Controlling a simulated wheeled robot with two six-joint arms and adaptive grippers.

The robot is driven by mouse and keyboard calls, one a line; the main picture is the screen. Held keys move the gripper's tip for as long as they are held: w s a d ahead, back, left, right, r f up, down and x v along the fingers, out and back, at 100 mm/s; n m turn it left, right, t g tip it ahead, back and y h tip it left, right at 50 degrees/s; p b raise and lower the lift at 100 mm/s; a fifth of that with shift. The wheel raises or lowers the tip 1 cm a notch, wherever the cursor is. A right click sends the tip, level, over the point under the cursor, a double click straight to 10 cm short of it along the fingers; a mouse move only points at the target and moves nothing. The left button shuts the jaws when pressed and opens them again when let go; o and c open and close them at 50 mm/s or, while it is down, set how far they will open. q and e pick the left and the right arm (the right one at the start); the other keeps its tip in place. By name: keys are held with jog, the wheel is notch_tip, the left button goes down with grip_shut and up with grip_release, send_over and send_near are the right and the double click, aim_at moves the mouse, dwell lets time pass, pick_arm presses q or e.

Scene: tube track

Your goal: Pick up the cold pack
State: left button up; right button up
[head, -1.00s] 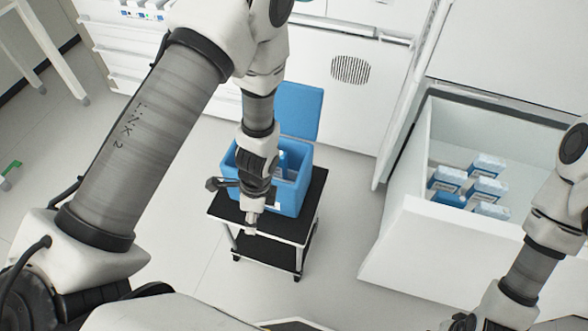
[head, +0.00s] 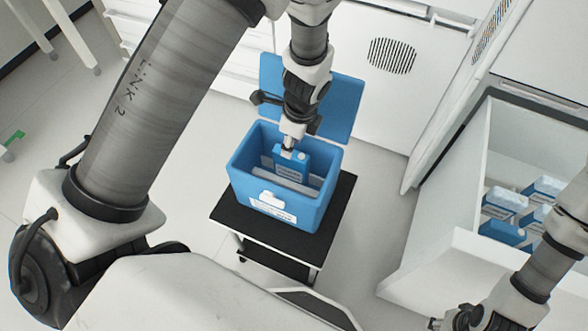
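A blue cold pack (head: 304,160) with a small white cap stands upright inside the open blue cooler box (head: 240,183). White panels or packs stand beside it, partly hidden by the box's front wall. My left gripper (head: 287,151) points down over the box, its tips at the cold pack's top edge. Whether the fingers are around the pack or only above it cannot be told. My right gripper (head: 437,324) is low at the bottom right, away from the box; its fingers are too small to read.
The box stands on a small black-topped cart (head: 240,226), its blue lid (head: 340,95) raised behind. At the right, an open white drawer (head: 455,245) holds several white-and-blue cartons (head: 505,200) and a blue item (head: 500,230). Floor between cart and drawer is clear.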

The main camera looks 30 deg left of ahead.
aim_at(291, 168)
pick_arm(q)
notch_tip(291, 168, down, 7)
jog(key=b, duration=0.3)
jog(key=shift+a+f, duration=0.15)
jog(key=shift+a, duration=0.2)
jog(key=shift+s, duration=0.1)
jog(key=shift+f, duration=0.25)
grip_shut()
